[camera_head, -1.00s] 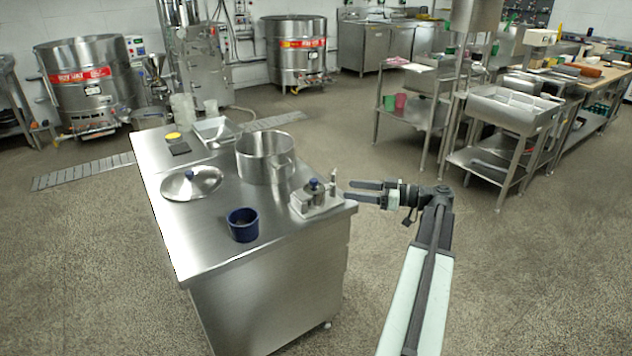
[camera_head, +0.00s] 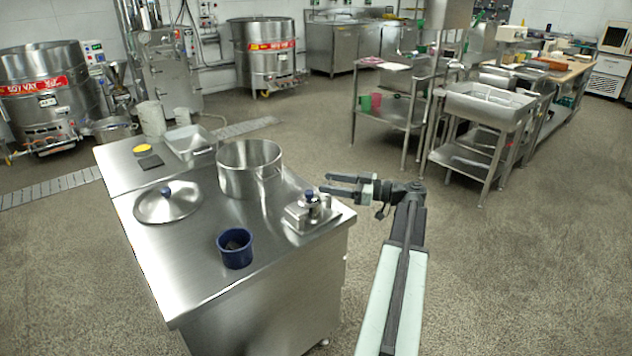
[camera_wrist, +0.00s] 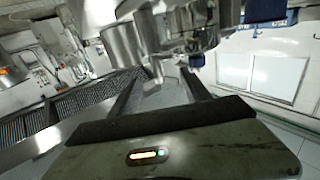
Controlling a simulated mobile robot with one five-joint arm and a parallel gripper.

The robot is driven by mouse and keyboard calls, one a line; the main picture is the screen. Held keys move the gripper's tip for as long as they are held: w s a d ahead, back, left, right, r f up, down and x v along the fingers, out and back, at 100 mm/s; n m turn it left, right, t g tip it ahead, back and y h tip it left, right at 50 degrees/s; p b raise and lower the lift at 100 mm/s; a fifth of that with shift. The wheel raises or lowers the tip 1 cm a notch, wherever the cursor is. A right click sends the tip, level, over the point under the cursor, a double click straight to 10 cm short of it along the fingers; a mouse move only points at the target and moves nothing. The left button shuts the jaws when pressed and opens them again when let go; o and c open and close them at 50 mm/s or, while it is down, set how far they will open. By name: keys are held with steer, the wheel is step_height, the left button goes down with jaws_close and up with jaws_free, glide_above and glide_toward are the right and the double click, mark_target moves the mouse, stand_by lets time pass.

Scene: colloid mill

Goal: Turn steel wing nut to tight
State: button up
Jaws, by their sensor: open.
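A small steel fixture (camera_head: 308,214) sits at the right corner of the steel table. It has a blue-topped knob (camera_head: 310,195) and a short upright post (camera_head: 327,203). The wing nut is too small to tell apart from these parts. My gripper (camera_head: 324,184) is open and empty. Its fingers point left, just above and behind the fixture in the head view, apart from it as far as I can tell. In the wrist view, my two fingers (camera_wrist: 160,78) are spread, with steel parts and a blue knob (camera_wrist: 196,61) beyond them.
On the table stand a steel pot (camera_head: 249,172), a lid (camera_head: 168,203) and a blue cup (camera_head: 235,250). The pot is close left of my fingertips. A shelved steel stand (camera_head: 388,110) and open floor lie to the right.

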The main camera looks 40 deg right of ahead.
steer(key=shift+x, duration=1.95)
steer(key=c, duration=0.8)
steer(key=shift+a, duration=0.15)
steer(key=shift+c, duration=1.3)
steer(key=shift+s+m+h, duration=0.1)
steer(key=shift+m+h, duration=0.2)
steer(key=shift+h, duration=0.2)
steer(key=m+h, duration=0.1)
steer(key=m+t+h, duration=0.1)
steer(key=h, duration=0.1)
steer(key=shift+d+t, duration=0.25)
steer(key=shift+t, duration=0.05)
steer(key=shift+d+m+t+h, duration=0.15)
steer(key=shift+d+m+h, duration=0.1)
steer(key=shift+m+h, duration=0.9)
steer(key=shift+d+m+t+h, duration=0.25)
steer(key=shift+m+h, duration=0.4)
steer(key=shift+h, duration=0.9)
steer(key=shift+d, duration=0.15)
